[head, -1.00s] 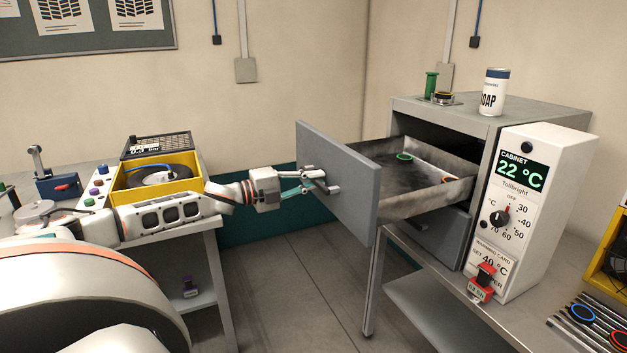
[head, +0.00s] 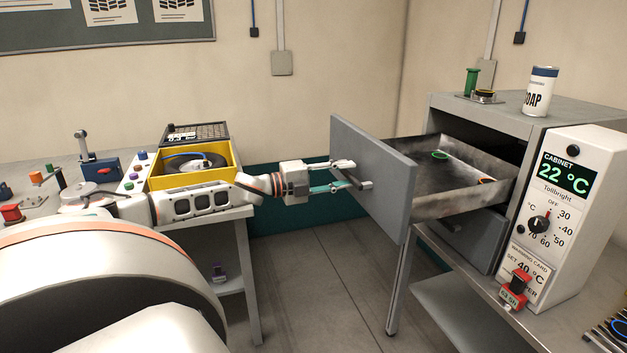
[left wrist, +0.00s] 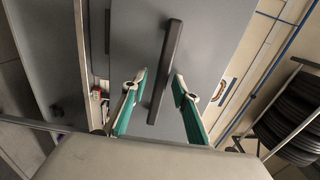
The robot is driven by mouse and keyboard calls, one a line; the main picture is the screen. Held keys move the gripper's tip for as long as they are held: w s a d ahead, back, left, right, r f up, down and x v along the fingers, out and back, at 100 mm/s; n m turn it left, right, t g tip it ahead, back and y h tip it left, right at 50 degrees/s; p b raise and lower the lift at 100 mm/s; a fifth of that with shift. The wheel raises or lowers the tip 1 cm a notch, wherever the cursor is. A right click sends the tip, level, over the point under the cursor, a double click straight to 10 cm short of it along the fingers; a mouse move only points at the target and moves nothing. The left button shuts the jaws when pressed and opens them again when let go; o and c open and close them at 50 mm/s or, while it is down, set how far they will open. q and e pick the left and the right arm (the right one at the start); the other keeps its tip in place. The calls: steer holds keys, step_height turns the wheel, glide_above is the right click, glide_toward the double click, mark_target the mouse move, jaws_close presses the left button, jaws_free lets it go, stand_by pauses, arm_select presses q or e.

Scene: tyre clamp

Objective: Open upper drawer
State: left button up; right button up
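The upper drawer (head: 372,170) of the grey cabinet (head: 470,110) is pulled far out, with its tray (head: 455,205) showing. A green ring (head: 439,155) and an orange-red ring (head: 487,180) lie inside. The dark bar handle (head: 358,179) is on the drawer front. My left gripper (head: 349,174) is at the handle, its fingers spread. In the left wrist view the handle (left wrist: 165,70) stands between the two parted fingers (left wrist: 157,95), with gaps on both sides. My right gripper is not in view.
The lower drawer (head: 472,238) is shut. A white control box (head: 565,215) reading 22 °C stands beside the cabinet. A soap can (head: 540,92) and a green object (head: 471,81) are on top. A yellow box (head: 190,179) sits on the left bench. Floor between benches is clear.

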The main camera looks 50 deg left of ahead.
arm_select(q)
steer(key=v, duration=1.1)
stand_by(0.4)
stand_by(0.5)
